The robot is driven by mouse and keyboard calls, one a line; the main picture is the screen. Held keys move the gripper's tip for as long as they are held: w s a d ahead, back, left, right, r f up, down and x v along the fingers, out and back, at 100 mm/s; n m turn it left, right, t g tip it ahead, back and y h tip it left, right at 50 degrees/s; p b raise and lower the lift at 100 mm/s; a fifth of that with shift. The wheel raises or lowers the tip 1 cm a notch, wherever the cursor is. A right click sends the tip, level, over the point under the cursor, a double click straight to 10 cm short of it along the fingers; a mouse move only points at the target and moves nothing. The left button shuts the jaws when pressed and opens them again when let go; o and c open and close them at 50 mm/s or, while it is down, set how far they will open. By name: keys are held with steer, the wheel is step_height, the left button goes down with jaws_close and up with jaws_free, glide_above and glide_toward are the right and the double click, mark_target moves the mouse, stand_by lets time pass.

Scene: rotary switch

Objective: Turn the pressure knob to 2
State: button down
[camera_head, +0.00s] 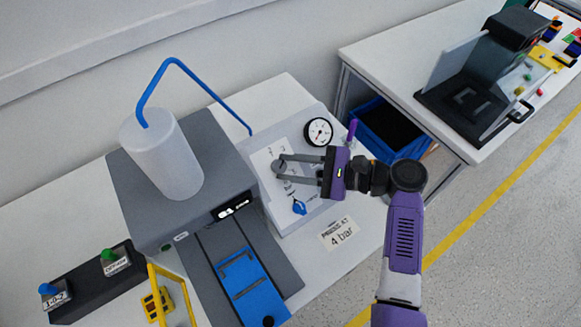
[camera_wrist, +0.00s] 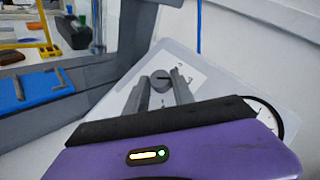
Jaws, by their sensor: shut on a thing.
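The grey round pressure knob (camera_head: 278,167) sits on a white plate on the sloped panel (camera_head: 255,140), with printed scale marks around it. My gripper (camera_head: 287,168) reaches in from the right, its two grey fingers closed on either side of the knob. In the wrist view the knob (camera_wrist: 161,78) shows between the fingertips of my gripper (camera_wrist: 159,82), with a dark pointer line on its face. Scale numbers are too small to read, so I cannot tell the setting. The gauge (camera_head: 318,132) has a white dial; its reading is unclear.
A blue knob (camera_head: 299,208) sits low on the panel, a purple lever (camera_head: 352,130) at its right edge. A label (camera_head: 340,233) reading "4 bar" lies in front. A grey machine (camera_head: 170,225) with a white cylinder (camera_head: 165,155) stands left. A blue bin (camera_head: 385,125) is behind my arm.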

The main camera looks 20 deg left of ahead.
steer(key=shift+w+a+r+n+g+h+b, duration=0.15)
steer(key=shift+n+g+h+b, duration=0.1)
steer(key=shift+n+g+h, duration=0.8)
steer(key=shift+w+a+r+n+g+h+b, duration=0.1)
steer(key=shift+w+n+g+h+b, duration=0.4)
steer(key=shift+n, duration=0.95)
steer(key=shift+s+r+n+g+h, duration=0.1)
steer(key=shift+s+n+g+h, duration=0.05)
steer(key=shift+n+h, duration=0.4)
steer(key=shift+s+n+g+h, duration=0.1)
steer(key=shift+s+n+h, duration=0.05)
steer(key=shift+n+h, duration=0.4)
steer(key=shift+a+r+n+h, duration=0.1)
steer(key=shift+a+n+h, duration=0.15)
steer(key=shift+n+h, duration=1.05)
steer(key=c, duration=1.1)
jaws_free()
steer(key=shift+o, duration=0.2)
steer(key=v, duration=0.7)
steer(key=shift+w+d+r, duration=0.15)
steer(key=shift+w+d, duration=0.1)
steer(key=shift+w, duration=0.1)
